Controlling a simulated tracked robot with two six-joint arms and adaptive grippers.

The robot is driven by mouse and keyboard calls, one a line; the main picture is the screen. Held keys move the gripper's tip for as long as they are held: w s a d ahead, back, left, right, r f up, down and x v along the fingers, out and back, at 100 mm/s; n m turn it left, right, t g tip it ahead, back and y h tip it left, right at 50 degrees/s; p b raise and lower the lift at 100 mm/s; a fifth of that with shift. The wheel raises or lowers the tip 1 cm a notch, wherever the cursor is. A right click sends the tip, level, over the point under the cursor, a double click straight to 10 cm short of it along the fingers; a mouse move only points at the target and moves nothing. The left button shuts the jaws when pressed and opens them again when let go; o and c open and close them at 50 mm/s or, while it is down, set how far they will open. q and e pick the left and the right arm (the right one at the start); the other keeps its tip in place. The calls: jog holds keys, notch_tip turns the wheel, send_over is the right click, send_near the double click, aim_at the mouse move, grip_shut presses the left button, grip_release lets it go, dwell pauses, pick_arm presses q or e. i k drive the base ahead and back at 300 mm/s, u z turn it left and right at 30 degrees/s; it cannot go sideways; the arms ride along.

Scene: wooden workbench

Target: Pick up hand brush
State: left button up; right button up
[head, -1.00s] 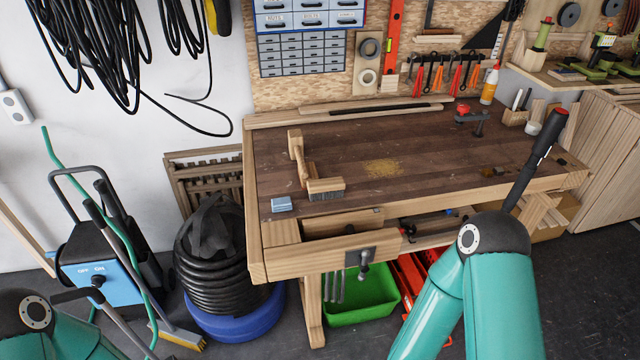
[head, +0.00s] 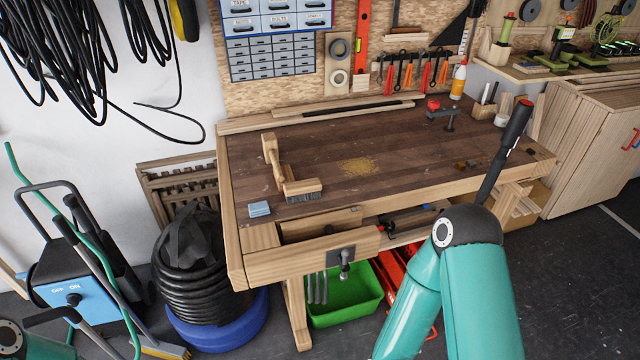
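The hand brush (head: 303,187) lies on the workbench top (head: 330,145), left of its middle near the front edge. It has a pale wooden block and grey bristles facing the front. A wooden piece with a mallet-like head (head: 269,145) lies just behind it; whether they touch is unclear. My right arm rises at the right, and its dark end part with a red band stands over the bench's right side, well apart from the brush. Its gripper fingers cannot be made out. Only a bit of my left arm shows at the lower left corner; its gripper is out of view.
A blue-grey block (head: 259,208) lies left of the brush, and sawdust (head: 360,166) lies to its right. A red-topped clamp (head: 440,113) stands at the back right. A partly open drawer (head: 320,223) and a vise (head: 343,260) are at the front. A black hose coil (head: 190,265) stands left.

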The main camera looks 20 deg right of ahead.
aim_at(307, 189)
jog(key=z, duration=1.7)
jog(key=i, duration=0.1)
jog(key=u, duration=2.9)
jog(key=k, duration=0.85)
jog(key=z, duration=0.75)
jog(key=i, duration=1)
